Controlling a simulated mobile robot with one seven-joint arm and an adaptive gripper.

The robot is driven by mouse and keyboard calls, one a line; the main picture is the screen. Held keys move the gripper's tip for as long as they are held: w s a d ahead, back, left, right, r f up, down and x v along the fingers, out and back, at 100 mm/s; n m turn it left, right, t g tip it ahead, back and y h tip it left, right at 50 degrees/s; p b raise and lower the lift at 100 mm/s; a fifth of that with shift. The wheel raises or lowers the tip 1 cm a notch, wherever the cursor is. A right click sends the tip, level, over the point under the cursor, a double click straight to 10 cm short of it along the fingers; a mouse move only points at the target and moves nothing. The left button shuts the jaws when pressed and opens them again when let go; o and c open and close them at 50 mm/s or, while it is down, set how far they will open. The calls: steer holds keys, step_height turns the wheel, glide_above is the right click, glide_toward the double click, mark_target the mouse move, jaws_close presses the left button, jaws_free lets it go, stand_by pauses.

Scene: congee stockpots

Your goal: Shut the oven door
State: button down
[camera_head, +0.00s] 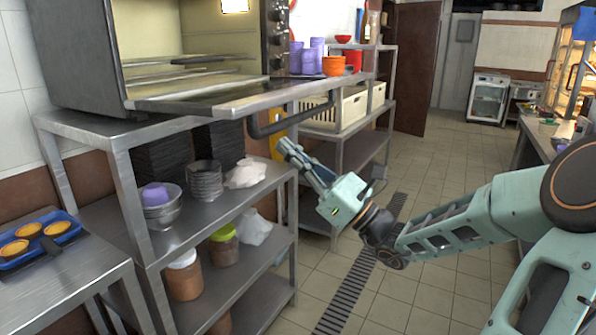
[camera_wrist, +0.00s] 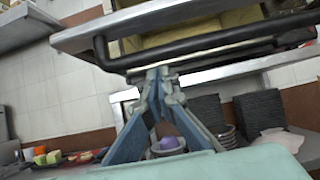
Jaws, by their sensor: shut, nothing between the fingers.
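The oven (camera_head: 160,45) stands on the steel rack at the upper left of the head view. Its door (camera_head: 215,93) is folded down, roughly level, and the oven's inside shows. The dark bar handle (camera_head: 292,121) runs along the door's front edge; it also crosses the top of the wrist view (camera_wrist: 205,41). My gripper (camera_head: 287,147) is shut and empty, just below the handle in the head view. In the wrist view its closed fingertips (camera_wrist: 164,76) appear just under the bar. I cannot tell whether they touch it.
The steel rack (camera_head: 215,208) under the oven holds dark trays, bowls and jars. A second rack (camera_head: 360,146) with cream crates and purple and orange cups stands behind. A blue muffin tray (camera_head: 38,243) sits at the lower left. The tiled floor (camera_head: 440,170) is clear.

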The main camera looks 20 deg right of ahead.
steer(key=shift+w+r, duration=0.1)
steer(key=shift+r, duration=0.3)
steer(key=shift+r, duration=0.1)
steer(key=p, duration=0.1)
steer(key=r+p, duration=0.1)
steer(key=shift+s+r+p, duration=0.2)
steer(key=shift+r+p, duration=0.05)
steer(key=shift+p, duration=0.1)
steer(key=shift+d+r+g+p, duration=0.1)
steer(key=shift+r+g+p, duration=0.1)
steer(key=shift+g+p, duration=0.15)
